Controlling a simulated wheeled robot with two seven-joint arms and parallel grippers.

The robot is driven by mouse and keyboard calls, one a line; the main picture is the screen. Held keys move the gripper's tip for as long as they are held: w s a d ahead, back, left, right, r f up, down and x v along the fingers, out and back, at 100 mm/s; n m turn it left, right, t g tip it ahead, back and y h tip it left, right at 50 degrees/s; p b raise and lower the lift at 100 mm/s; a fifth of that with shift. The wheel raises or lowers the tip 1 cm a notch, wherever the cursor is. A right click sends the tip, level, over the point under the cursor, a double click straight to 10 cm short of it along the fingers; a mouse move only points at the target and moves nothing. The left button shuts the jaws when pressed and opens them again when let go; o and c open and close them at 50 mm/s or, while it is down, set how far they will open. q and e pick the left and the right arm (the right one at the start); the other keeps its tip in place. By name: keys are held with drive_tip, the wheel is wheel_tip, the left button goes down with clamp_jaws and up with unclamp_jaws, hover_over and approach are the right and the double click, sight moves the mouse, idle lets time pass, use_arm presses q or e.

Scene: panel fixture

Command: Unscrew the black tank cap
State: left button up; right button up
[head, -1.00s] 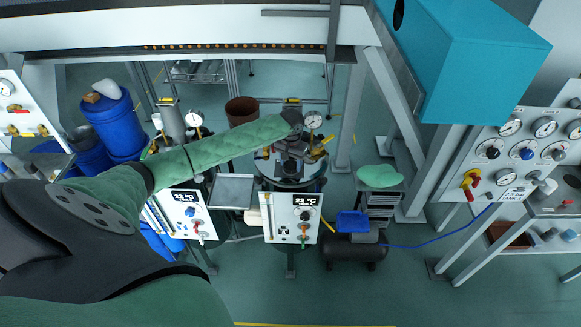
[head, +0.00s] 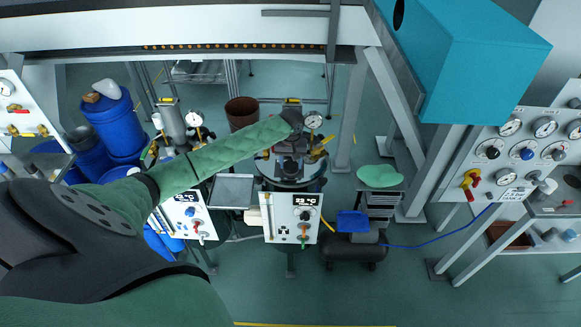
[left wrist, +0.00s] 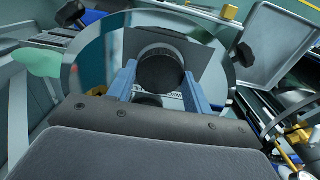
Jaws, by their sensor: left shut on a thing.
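The black tank cap (left wrist: 160,70) shows in the left wrist view as a dark round knob on the tank's shiny lid (left wrist: 100,45). My left gripper (left wrist: 160,82) is shut on it, with one blue-grey finger on each side. In the head view my left gripper (head: 291,146) is over the tank lid (head: 291,183) at the middle, and the cap is hidden by the gripper and wrist. Whether the cap sits fully down on the lid cannot be told. My right gripper is not in view.
A pressure gauge (head: 312,121) and yellow handles stand close to the tank's right side. A panel with a display (head: 292,218) is on its front. A grey tray (head: 231,191) is at its left. A compressor (head: 355,247) stands on the floor at the right.

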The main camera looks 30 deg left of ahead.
use_arm(q)
drive_tip(key=shift+n, duration=1)
drive_tip(key=shift+f, duration=0.1)
drive_tip(key=n, duration=0.3)
drive_tip(key=shift+n, duration=0.3)
drive_tip(key=o, duration=0.9)
